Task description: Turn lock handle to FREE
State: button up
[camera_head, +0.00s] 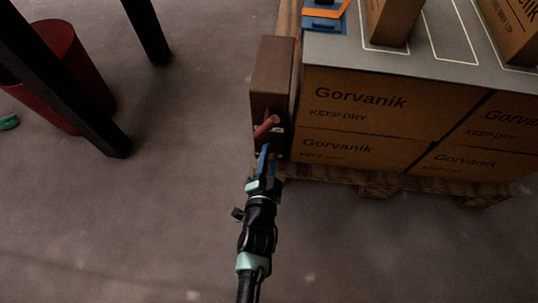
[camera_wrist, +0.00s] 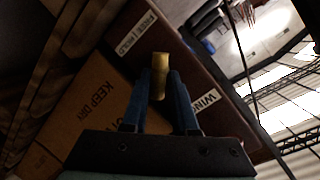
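A brown box-shaped housing (camera_head: 271,75) stands against the side of the pallet load. In the wrist view its brown face (camera_wrist: 190,68) bears a label reading FREE | HOLD (camera_wrist: 137,34) and another beginning WIN (camera_wrist: 208,98). A brass-coloured handle (camera_wrist: 161,66) sticks out from this face. My gripper (camera_wrist: 161,80) has its two blue fingers on either side of the handle; whether they press on it I cannot tell. In the head view my gripper (camera_head: 267,153) is low at the housing's front, just below a red handle (camera_head: 266,126).
Cartons marked Gorvanik (camera_head: 360,100) sit on a wooden pallet (camera_head: 400,186) directly right of the housing. A red drum (camera_head: 62,60) and dark posts (camera_head: 85,95) stand at the left. The floor (camera_head: 170,220) left of my arm is clear.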

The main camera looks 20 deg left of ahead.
grip_shut()
jog(key=shift+r+p, duration=0.2)
jog(key=shift+p, duration=0.65)
jog(key=shift+n, duration=0.3)
jog(key=shift+f, duration=0.2)
jog(key=o, duration=0.8)
grip_release()
jog(key=shift+c, duration=0.2)
jog(key=shift+s, duration=0.1)
